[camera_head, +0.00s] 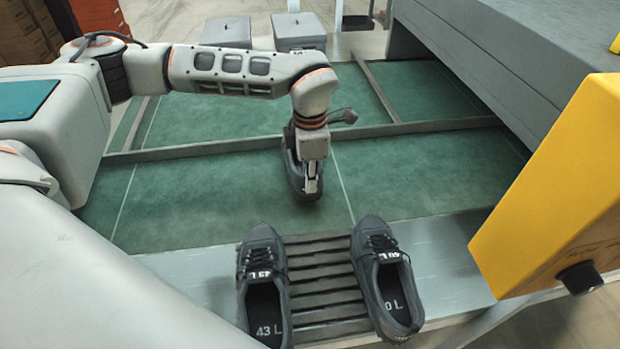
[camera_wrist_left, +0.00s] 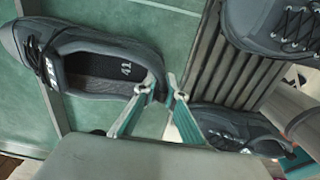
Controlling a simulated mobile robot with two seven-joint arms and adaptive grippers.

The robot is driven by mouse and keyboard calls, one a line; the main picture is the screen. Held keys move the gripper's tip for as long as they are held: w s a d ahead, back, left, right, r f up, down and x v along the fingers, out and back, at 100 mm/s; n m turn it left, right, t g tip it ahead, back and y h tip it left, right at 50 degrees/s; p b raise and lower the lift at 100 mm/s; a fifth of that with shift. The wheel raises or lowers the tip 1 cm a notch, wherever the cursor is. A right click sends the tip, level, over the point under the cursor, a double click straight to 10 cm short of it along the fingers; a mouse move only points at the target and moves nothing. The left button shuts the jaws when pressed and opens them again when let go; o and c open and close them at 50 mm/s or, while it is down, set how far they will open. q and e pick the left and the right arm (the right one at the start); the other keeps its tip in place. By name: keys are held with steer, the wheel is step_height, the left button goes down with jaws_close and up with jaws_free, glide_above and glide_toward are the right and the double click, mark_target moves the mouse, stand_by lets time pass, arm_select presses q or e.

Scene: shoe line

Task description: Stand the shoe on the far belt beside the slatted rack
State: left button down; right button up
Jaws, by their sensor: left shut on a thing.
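The dark grey shoe (camera_head: 294,171) is over the green belt (camera_head: 420,165), just beyond the slatted rack (camera_head: 325,282). It is upright, with its toe away from the rack. My left gripper (camera_head: 312,187) is shut on its heel end. In the left wrist view, the shoe (camera_wrist_left: 90,68) shows "41" on its insole, and the fingers (camera_wrist_left: 162,85) are at its heel rim. The rack's slats (camera_wrist_left: 225,60) are beside it there. I cannot tell whether the sole touches the belt. The arm hides part of the shoe in the head view. My right gripper is not in view.
Two dark shoes, marked "43 L" (camera_head: 265,300) and "40 L" (camera_head: 385,280), stand at either side of the rack. A metal rail (camera_head: 230,143) crosses the green surface. A yellow housing (camera_head: 545,185) stands at right. Grey boxes (camera_head: 298,30) stand at the back.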

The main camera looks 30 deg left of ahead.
arm_select(q)
steer(key=shift+f, duration=0.35)
steer(key=c, duration=2.1)
jaws_free()
step_height(320, 180, up, 13)
steer(key=shift+s+d+f, duration=0.1)
steer(key=shift+s, duration=0.05)
